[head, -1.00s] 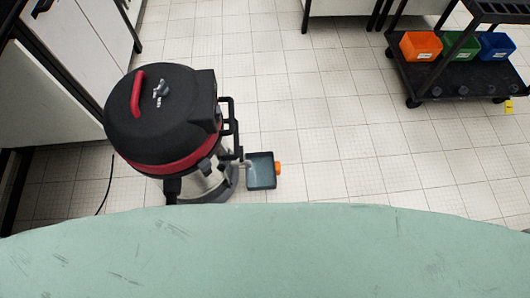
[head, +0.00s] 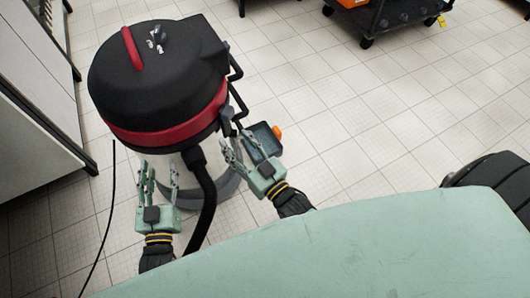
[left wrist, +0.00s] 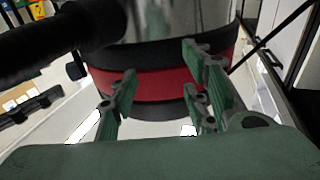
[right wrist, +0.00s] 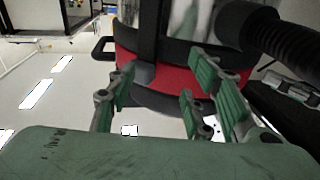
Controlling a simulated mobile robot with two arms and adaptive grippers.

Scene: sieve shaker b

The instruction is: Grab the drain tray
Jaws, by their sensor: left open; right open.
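The drain tray (head: 267,139) is a small dark grey square tray with an orange tab (head: 277,131) on its far right side. It sits low beside the vacuum's right side in the head view, partly hidden by my right gripper. My right gripper (head: 237,150) is open, between the vacuum and the tray; whether it touches either I cannot tell. My left gripper (head: 160,175) is open and empty in front of the vacuum's silver drum. Neither wrist view shows the tray. The left wrist view shows open fingers (left wrist: 160,90), and the right wrist view shows open fingers (right wrist: 160,85).
A large black and red vacuum (head: 160,85) stands at centre left, with a black hose (head: 203,195) hanging in front. White cabinets (head: 35,120) stand at the left. A black cart (head: 385,20) stands at the back right. The tiled floor right of the tray is clear.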

